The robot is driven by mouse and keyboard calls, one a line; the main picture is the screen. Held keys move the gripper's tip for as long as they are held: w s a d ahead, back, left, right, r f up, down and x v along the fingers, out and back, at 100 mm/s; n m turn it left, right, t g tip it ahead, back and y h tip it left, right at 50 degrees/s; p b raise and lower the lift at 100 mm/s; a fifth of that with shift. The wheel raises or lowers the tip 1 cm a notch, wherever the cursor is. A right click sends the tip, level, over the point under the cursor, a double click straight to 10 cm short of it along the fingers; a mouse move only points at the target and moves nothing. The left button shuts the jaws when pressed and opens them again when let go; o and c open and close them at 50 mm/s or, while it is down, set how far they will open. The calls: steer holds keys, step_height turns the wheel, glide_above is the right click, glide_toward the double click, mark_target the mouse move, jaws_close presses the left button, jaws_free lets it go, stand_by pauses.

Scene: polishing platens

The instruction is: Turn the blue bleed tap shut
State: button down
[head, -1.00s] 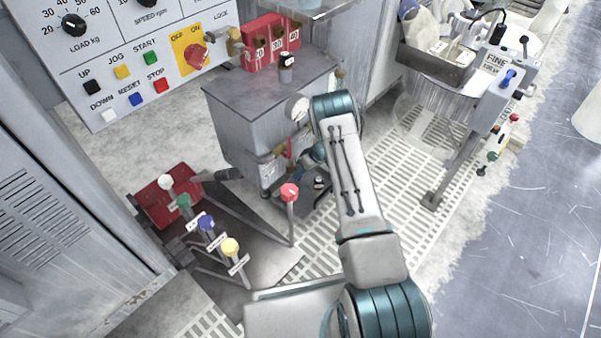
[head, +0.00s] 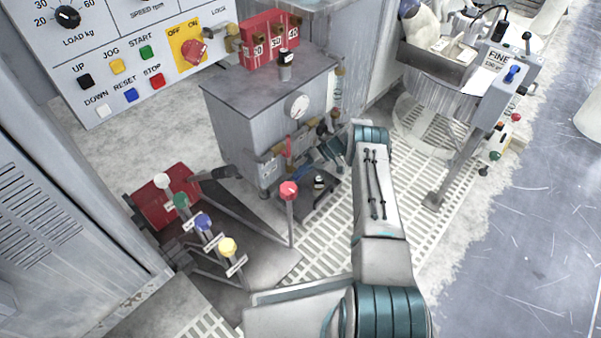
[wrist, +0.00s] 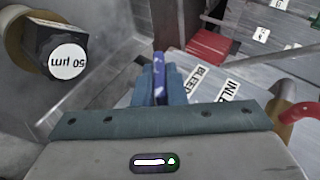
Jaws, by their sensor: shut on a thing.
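In the wrist view, the blue bleed tap (wrist: 159,66) shows as a narrow blue-violet handle between the two pale blue fingers of my gripper (wrist: 160,84). The fingers are shut on it and hide its lower part. A white plate marked BLEED (wrist: 204,77) lies just right of the fingers. In the head view, my gripper (head: 328,150) is low at the front of the grey cabinet (head: 235,125), partly hidden by my arm. The tap's angle is hard to tell there.
A red-handled tap (wrist: 299,112) beside the INLET label stands close on the right in the wrist view. A black fitting marked 50 µm (wrist: 62,52) is at the left. Levers with coloured knobs (head: 203,222) rise left of my arm in the head view.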

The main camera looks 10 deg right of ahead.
steer(key=shift+d+g+y, duration=0.1)
steer(key=shift+g+y, duration=0.2)
steer(key=shift+y, duration=0.5)
steer(key=c, duration=1.5)
jaws_free()
